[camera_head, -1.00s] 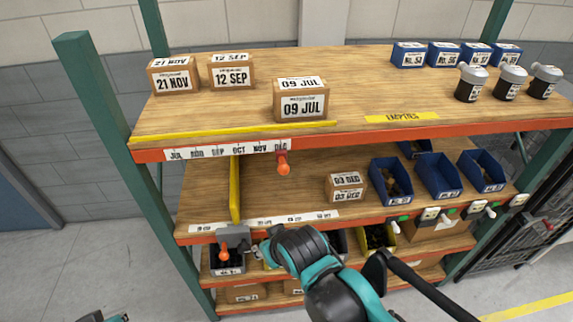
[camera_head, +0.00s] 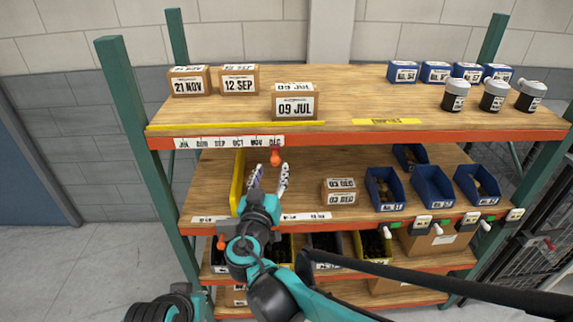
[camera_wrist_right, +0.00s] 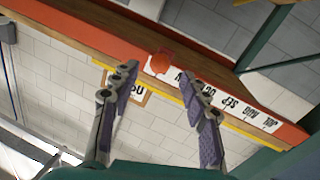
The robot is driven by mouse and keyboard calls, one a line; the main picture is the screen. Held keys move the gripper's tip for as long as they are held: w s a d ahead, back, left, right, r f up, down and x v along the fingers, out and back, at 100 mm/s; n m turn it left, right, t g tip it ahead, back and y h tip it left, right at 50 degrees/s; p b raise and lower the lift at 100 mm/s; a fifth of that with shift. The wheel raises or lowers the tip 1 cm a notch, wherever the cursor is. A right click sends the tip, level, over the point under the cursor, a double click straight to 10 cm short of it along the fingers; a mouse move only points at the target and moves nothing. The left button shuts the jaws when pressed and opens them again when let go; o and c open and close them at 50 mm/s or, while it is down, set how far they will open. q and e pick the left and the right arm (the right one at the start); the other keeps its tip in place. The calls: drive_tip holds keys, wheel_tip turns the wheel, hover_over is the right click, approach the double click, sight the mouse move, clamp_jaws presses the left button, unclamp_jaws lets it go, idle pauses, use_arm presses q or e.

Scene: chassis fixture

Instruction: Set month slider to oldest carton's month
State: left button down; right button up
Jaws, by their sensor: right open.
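The month strip (camera_head: 229,142) runs along the orange top-shelf edge from JUL at left to DEC at right. Its orange slider knob (camera_head: 275,157) hangs under DEC. On the top shelf stand cartons marked 21 NOV (camera_head: 189,86), 12 SEP (camera_head: 239,85) and 09 JUL (camera_head: 293,107). Another carton (camera_head: 341,197), apparently 03 DEC, lies on the shelf below. My right gripper (camera_head: 269,170) is open just below the knob. In the right wrist view the knob (camera_wrist_right: 160,62) lies beyond the spread fingers (camera_wrist_right: 160,84); I see no contact.
A yellow upright divider (camera_head: 237,182) stands left of my right gripper. Blue bins (camera_head: 432,187) fill the middle shelf's right side. Dark jars (camera_head: 493,96) and small blue boxes (camera_head: 436,72) stand at top right. A yellow strip (camera_head: 235,126) borders the top shelf.

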sight(274, 164)
drive_tip(key=w, duration=0.2)
drive_tip(key=w+d+b, duration=0.1)
drive_tip(key=w, duration=0.2)
drive_tip(key=shift+w+d, duration=0.1)
drive_tip(key=shift+w, duration=0.2)
clamp_jaws()
